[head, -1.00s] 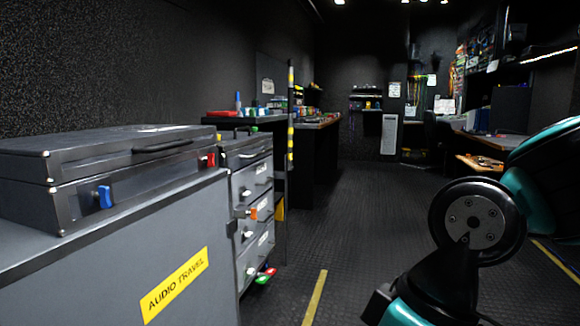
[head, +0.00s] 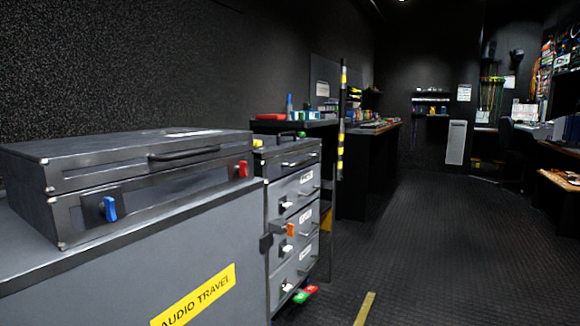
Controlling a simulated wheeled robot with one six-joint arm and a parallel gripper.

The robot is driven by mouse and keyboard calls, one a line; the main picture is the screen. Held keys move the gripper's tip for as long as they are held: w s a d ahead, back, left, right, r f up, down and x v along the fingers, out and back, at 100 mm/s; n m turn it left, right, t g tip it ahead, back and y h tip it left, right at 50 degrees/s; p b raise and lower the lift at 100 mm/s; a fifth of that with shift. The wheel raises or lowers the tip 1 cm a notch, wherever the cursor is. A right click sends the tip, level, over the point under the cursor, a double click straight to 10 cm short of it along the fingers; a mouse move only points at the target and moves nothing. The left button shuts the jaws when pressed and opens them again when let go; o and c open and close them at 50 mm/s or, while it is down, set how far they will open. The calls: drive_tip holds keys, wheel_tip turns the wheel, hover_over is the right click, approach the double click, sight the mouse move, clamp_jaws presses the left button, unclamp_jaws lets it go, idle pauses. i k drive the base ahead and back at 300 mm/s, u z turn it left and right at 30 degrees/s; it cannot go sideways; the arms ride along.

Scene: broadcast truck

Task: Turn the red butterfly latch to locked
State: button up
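The red butterfly latch (head: 243,169) is on the front of a dark flight case (head: 150,178), near its right end. It looks upright, but it is too small to tell whether it is locked. A blue latch (head: 110,208) is on the same front, toward the left end. The case lid is down, with a handle (head: 184,152) on its front. My gripper is not in view.
The case stands on a grey cabinet labelled "AUDIO TRAVEL" (head: 200,297). A drawer unit (head: 292,225) with small latches stands to its right. A striped pole (head: 342,120) and benches stand behind. The dark floor (head: 430,240) at right is open.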

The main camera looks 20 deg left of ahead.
sight(242, 168)
drive_tip(key=u, duration=0.2)
drive_tip(key=i, duration=0.95)
drive_tip(key=u, duration=0.7)
